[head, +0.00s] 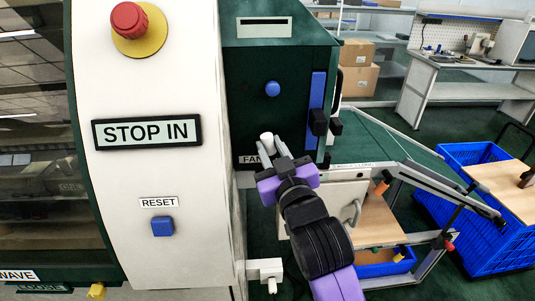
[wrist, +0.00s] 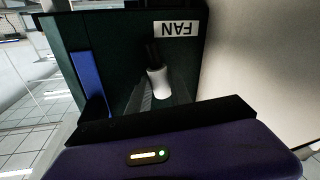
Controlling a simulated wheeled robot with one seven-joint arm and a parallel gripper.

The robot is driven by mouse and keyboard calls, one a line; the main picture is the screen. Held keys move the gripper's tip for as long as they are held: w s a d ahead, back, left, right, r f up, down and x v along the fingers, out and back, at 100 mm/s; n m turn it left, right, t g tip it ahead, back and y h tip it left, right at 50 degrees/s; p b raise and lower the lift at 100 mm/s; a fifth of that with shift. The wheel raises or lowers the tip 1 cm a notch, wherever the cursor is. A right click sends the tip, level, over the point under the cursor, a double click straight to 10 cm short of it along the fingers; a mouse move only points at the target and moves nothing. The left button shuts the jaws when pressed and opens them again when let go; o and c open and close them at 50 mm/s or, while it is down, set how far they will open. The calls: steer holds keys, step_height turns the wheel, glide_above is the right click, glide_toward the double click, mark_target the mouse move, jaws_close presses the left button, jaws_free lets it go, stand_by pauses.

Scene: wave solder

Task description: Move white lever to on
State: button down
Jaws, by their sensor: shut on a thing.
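The white lever (head: 266,137) is on the dark green cabinet front (head: 240,110), just above the FAN label (head: 248,159), which is partly covered by my gripper. In the wrist view the lever's white knob (wrist: 157,82) sits on a dark stem, near the upside-down FAN label (wrist: 177,28). My gripper (head: 272,149) is at the lever, its grey fingers shut on it. In the wrist view the fingers show only dimly on both sides of the knob. The lever's base is hidden in the head view.
The cream panel with the red stop button (head: 129,19) and blue RESET button (head: 162,226) stands close on the left. A blue door handle bar (head: 317,95) with a black knob is to the right. Blue crates (head: 470,240) stand farther right.

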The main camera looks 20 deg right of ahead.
mark_target(279, 135)
steer(key=shift+s+d+f+m+t+h+b, duration=0.2)
steer(key=shift+d+m+b, duration=0.25)
steer(key=shift+m+b, duration=0.85)
steer(key=shift+s+d+f+m+t+h+b, duration=0.2)
steer(key=shift+d+m+b, duration=0.25)
steer(key=shift+m+b, duration=0.75)
steer(key=shift+s+d+m+t+h+b, duration=0.1)
steer(key=shift+d+m+h+b, duration=0.3)
steer(key=shift+m+b, duration=0.9)
steer(key=shift+d+m, duration=0.1)
steer(key=shift+m, duration=0.3)
steer(key=c, duration=1.2)
jaws_free()
steer(key=shift+o, duration=0.2)
steer(key=shift+r, duration=0.1)
